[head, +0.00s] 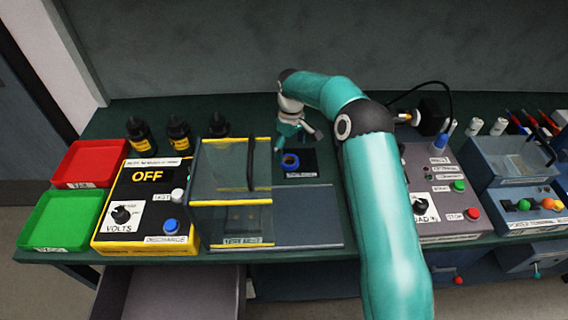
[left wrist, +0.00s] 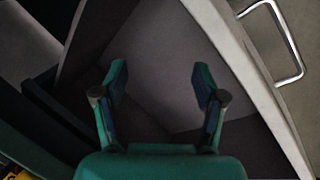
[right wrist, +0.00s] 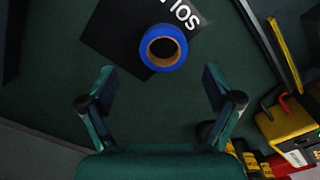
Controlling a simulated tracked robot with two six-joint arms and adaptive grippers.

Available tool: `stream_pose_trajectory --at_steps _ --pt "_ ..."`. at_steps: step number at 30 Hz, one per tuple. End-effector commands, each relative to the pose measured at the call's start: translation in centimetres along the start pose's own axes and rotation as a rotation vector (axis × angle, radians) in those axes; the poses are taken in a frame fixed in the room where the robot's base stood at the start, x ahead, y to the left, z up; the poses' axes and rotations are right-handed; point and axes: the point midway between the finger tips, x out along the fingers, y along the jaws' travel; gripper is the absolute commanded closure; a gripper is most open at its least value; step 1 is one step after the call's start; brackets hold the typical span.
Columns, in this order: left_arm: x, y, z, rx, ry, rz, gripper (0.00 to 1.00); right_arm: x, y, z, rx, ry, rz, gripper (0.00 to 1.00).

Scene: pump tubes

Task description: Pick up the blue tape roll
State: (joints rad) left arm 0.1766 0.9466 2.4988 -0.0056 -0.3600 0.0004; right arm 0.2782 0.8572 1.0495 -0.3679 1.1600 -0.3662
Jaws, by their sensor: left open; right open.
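The blue tape roll (head: 290,162) lies flat on a black labelled mat (head: 301,170) on the bench, behind the grey plate. My right gripper (head: 301,147) is above and close to the roll, pointing down, open and empty. In the right wrist view the tape roll (right wrist: 163,47) lies ahead of the open fingers (right wrist: 160,90), on the edge of the black mat (right wrist: 112,40). The roll is apart from both fingers. My left gripper (left wrist: 160,85) is open and empty over an open drawer; it is not in the head view.
A clear box with yellow edges (head: 232,202) stands left of the mat. A yellow voltage unit (head: 146,205), red tray (head: 90,163) and green tray (head: 60,219) are further left. A grey control box (head: 455,190) is right of my right arm. The open drawer (head: 170,293) is below.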

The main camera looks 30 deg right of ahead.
Motion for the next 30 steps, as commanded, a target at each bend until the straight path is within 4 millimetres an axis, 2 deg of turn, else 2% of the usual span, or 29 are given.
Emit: stream_pose_trajectory --at_steps 4,9,17,27,28,30 --pt "-1.1 0.4 0.0 0.000 0.000 0.000 0.29 2.0 -0.5 0.1 -0.002 -0.006 -0.002 0.10" --pt "-1.4 0.5 0.0 0.000 0.000 0.000 0.29 4.0 -0.5 0.0 -0.001 -0.003 -0.001 0.10" --pt "-1.3 0.5 0.0 0.000 0.000 0.000 0.29 4.4 -0.5 -0.1 -0.001 0.000 0.000 0.10" --pt "-1.3 0.5 0.0 0.000 0.000 0.000 0.29 4.3 -0.5 -0.1 -0.002 -0.001 0.000 0.65" --pt "-1.3 0.5 0.0 0.000 0.000 0.000 0.29 4.3 -0.5 -0.1 -0.002 -0.001 0.000 0.69" --pt "-1.3 0.5 0.0 0.000 0.000 0.000 0.29 4.3 -0.5 -0.1 -0.002 0.000 0.000 0.69"
